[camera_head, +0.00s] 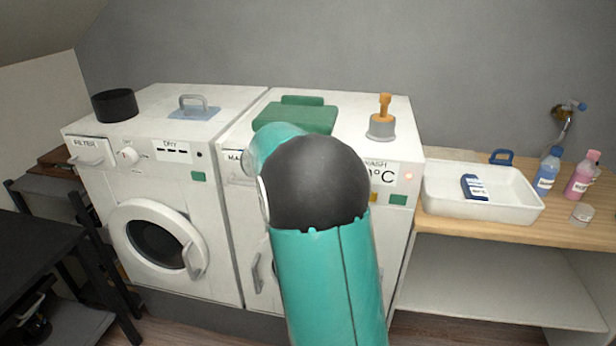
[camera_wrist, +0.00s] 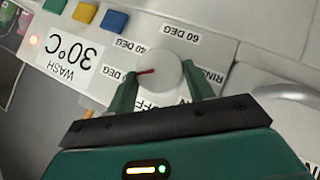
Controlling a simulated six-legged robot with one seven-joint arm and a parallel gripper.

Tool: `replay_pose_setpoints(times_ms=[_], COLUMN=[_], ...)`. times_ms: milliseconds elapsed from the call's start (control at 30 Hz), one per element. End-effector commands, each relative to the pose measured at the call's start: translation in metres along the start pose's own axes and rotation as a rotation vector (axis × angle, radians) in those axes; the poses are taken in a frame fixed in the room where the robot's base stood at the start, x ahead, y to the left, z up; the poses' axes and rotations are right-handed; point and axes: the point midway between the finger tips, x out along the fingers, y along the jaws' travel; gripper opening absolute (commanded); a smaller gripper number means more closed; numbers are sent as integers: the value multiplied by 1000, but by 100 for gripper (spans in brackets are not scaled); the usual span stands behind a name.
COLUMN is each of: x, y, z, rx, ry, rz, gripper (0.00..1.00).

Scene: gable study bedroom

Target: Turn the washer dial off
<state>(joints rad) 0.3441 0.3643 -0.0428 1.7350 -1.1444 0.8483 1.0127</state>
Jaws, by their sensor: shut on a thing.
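The washer (camera_head: 395,240) is the white right-hand machine in the head view; my teal arm hides its dial and my gripper there. In the wrist view, upside down, the round white dial (camera_wrist: 165,78) sits between the two green fingers of my gripper (camera_wrist: 160,76), which is shut on it. The dial's red pointer points left, towards a partly covered degree label (camera_wrist: 110,82). A "60 DEG" label (camera_wrist: 180,35) is above, a partly hidden "OFF" label (camera_wrist: 158,102) below, and a label starting "RIN" to the right. The panel (camera_wrist: 68,58) reads "WASH 30°C", with an orange-red light (camera_wrist: 34,40) lit.
A dryer (camera_head: 215,240) stands left of the washer. On the washer top are a green item (camera_head: 295,117) and a grey holder with an orange handle (camera_head: 382,122). A wooden counter with a white tray (camera_head: 480,210) and bottles is at right; a dark table (camera_head: 45,260) is at left.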

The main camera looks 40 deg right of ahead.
Motion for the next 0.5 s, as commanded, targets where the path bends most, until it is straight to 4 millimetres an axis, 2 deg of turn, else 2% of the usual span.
replay_pose_setpoints(times_ms=[500], x=[2], y=[-10], z=[2], rx=[-351], ry=[1], rz=[348], gripper=[29])
